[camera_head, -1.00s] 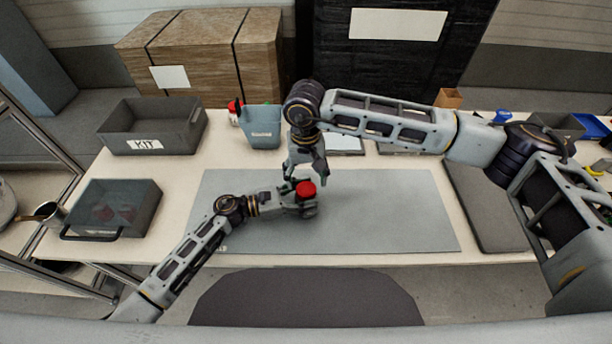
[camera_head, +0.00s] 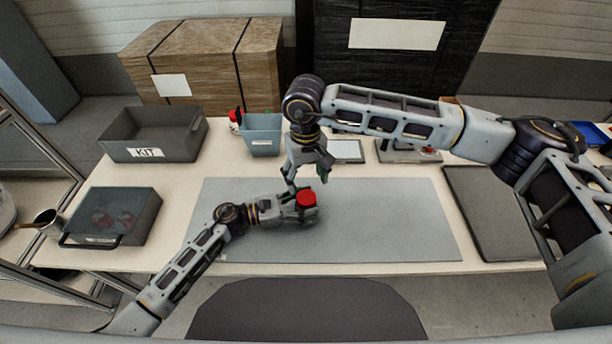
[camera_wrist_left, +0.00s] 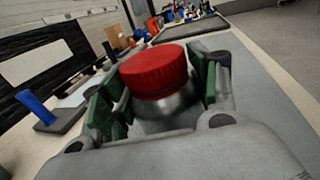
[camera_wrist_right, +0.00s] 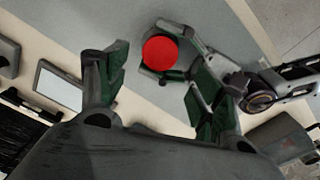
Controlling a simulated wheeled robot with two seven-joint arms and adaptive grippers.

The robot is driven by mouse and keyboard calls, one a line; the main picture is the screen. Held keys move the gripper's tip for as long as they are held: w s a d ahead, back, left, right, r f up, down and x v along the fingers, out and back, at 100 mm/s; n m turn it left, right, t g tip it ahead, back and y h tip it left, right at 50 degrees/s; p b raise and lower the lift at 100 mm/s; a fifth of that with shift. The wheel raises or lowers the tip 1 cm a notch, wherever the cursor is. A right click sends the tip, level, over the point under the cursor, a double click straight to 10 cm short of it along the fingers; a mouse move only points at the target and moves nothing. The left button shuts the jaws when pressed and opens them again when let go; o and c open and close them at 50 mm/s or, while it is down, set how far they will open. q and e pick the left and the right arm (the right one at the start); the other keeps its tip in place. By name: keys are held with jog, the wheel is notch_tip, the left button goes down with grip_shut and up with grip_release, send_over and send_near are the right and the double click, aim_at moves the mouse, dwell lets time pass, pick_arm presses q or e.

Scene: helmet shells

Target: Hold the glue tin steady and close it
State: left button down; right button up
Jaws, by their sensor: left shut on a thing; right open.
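The glue tin has a red lid (camera_head: 307,198) on top and stands upright on the grey mat (camera_head: 390,215). In the left wrist view its grey metal body (camera_wrist_left: 165,105) shows below the red lid (camera_wrist_left: 155,70). My left gripper (camera_head: 303,208) is shut around the tin's body, with green pads on both sides. My right gripper (camera_head: 308,180) is open and empty, just above and behind the tin. In the right wrist view the red lid (camera_wrist_right: 160,53) lies beyond the open fingers, apart from them. Whether the lid is fully seated cannot be told.
A grey KIT bin (camera_head: 150,135) stands at the back left, with a lidded grey box (camera_head: 112,212) in front of it. A blue-grey bin (camera_head: 263,135) stands behind the mat. A flat dark panel (camera_head: 490,215) lies at right. The mat's right half is clear.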

aim_at(306, 197)
jog(key=shift+f, duration=4)
jog(key=c, duration=1.1)
jog(key=shift+m, duration=1.8)
jog(key=o, duration=1.1)
jog(key=shift+o, duration=0.2)
jog(key=shift+r, duration=0.15)
